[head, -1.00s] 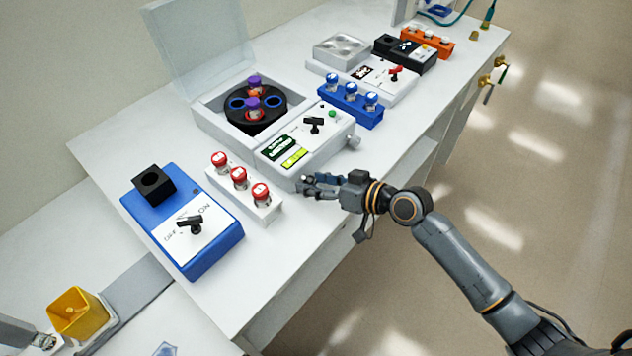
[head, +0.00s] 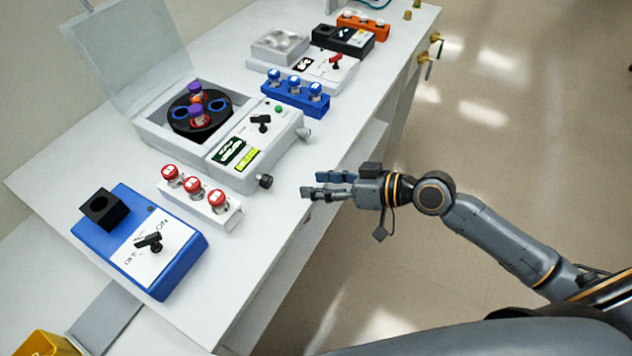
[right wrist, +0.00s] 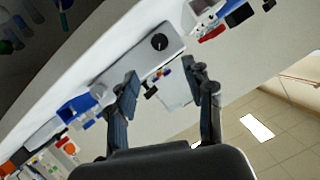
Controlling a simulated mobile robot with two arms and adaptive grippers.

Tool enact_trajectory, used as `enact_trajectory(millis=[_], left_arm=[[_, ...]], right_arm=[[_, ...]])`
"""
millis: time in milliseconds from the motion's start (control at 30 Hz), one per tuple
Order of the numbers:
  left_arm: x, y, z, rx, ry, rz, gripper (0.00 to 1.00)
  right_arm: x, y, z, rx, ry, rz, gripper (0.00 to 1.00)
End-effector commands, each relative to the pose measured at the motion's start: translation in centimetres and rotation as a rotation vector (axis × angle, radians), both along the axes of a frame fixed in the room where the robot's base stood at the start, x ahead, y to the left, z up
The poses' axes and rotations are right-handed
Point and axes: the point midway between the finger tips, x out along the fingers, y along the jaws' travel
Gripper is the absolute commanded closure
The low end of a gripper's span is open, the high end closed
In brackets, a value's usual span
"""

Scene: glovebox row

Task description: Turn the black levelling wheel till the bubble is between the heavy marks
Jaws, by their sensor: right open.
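The black levelling wheel (head: 265,181) sticks out at the near front corner of the white centrifuge (head: 228,172). It also shows in the right wrist view (right wrist: 159,41) as a dark disc on a pale face. The yellow-green level window (head: 247,158) is on the centrifuge's top panel; its bubble and marks are too small to read. My right gripper (head: 312,184) is open and empty, off the bench's front edge, to the right of the wheel and apart from it. In the right wrist view its fingertips (right wrist: 160,77) are spread below the wheel. My left gripper is out of view.
A white rack (head: 230,219) with red-capped vials stands left of the wheel. A blue device (head: 183,272) with a lever is beyond it. A grey knob (head: 303,134) and a blue rack (head: 318,110) lie further right. Free floor lies beyond the bench edge.

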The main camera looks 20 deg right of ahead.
Motion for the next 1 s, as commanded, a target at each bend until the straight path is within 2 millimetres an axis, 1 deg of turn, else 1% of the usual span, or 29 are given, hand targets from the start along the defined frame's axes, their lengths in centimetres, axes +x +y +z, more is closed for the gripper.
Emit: enact_trajectory(millis=[167, 267, 333, 467, 500, 633, 767, 800, 933, 967, 1000], left_arm=[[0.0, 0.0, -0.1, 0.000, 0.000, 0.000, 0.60], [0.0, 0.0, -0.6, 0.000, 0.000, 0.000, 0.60], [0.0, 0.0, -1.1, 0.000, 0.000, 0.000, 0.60], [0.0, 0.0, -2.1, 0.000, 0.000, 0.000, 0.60], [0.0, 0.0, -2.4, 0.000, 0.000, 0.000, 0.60], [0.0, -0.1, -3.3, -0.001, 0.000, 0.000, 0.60], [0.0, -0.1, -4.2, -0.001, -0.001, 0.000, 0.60], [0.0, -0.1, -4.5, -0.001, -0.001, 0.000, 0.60], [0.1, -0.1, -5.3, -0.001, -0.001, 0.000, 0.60], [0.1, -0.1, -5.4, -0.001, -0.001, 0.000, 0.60], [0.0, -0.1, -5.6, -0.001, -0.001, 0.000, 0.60]], right_arm=[[0.2, -0.2, -0.3, -0.025, -0.031, 0.000, 0.48], [0.9, -1.1, -1.2, -0.135, -0.164, -0.001, 0.48], [1.6, -2.2, -2.0, -0.280, -0.330, 0.006, 0.48], [2.8, -4.4, -2.9, -0.655, -0.728, 0.051, 0.48], [3.0, -4.9, -3.0, -0.782, -0.855, 0.074, 0.48], [2.9, -5.9, -2.8, -1.201, -1.259, 0.175, 0.48], [1.7, -5.6, -2.7, -1.623, -1.654, 0.317, 0.48], [1.1, -5.2, -2.7, -1.748, -1.774, 0.366, 0.48], [-1.1, -3.8, -3.4, -2.103, -2.133, 0.526, 0.48], [-1.6, -3.4, -3.6, 2.167, 2.202, -0.559, 0.48], [-2.2, -3.0, -3.9, 2.076, 2.118, -0.554, 0.48]])
